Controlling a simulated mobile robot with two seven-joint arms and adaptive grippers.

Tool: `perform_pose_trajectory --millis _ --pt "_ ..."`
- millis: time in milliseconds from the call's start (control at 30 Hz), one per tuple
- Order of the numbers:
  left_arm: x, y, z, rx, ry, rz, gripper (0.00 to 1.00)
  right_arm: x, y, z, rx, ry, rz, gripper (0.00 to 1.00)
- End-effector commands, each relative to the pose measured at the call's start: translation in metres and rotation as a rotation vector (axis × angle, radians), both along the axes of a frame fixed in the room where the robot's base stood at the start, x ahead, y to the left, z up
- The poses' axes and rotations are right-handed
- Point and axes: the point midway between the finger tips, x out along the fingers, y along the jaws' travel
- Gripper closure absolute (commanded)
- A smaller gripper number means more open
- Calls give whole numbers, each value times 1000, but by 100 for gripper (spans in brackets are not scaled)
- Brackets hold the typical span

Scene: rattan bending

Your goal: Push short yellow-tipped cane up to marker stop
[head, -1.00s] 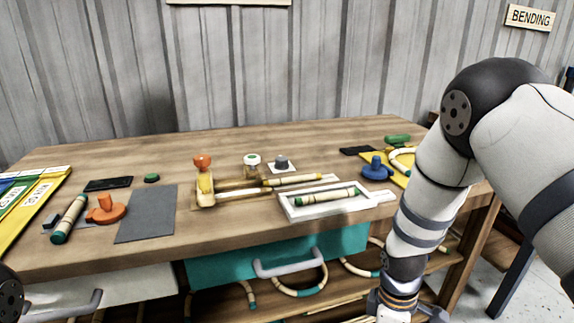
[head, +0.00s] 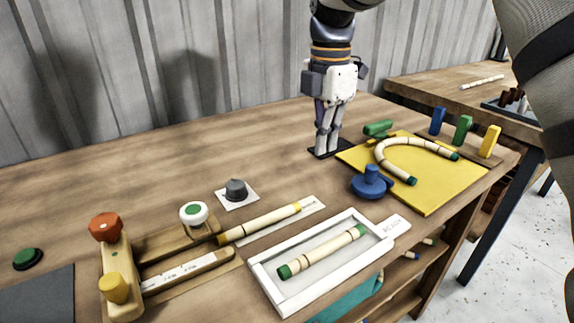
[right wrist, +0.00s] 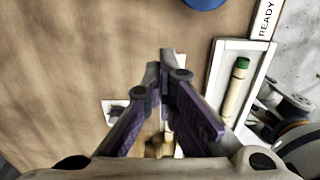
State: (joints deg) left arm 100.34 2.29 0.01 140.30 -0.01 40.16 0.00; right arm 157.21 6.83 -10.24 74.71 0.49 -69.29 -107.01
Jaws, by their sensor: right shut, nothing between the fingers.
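The fixture has a rail with a printed pale strip (head: 188,269), an orange knob (head: 105,227), a yellow knob (head: 115,288) and a white, green-centred knob (head: 194,213). I cannot tell which part is the marker stop. My right gripper (head: 327,152) is shut and empty, pointing down beyond the cane's far end, apart from it. In the right wrist view its fingers (right wrist: 171,62) hide most of the cane. My left gripper is not in view.
A white tray (head: 285,304) with a green-tipped cane (head: 325,252) lies right of the cane. A grey knob (head: 236,189) stands behind it. A blue holder (head: 371,183) and yellow board (head: 430,205) with a bent cane are right. The back-left table is clear.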

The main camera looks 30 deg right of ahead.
Motion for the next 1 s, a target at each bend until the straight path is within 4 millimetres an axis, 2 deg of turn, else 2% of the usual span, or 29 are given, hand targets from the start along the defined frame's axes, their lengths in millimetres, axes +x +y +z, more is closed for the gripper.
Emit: perform_pose_trajectory --millis 167,500,733,1000 --pt "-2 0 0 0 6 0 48 -1 0 -25 -1 5 -1 100" --pt "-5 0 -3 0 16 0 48 -2 0 -100 -1 6 -1 100" --pt "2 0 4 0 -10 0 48 -4 33 -97 -1 -3 0 100" --pt "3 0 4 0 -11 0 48 -5 40 -98 0 -1 -2 100"
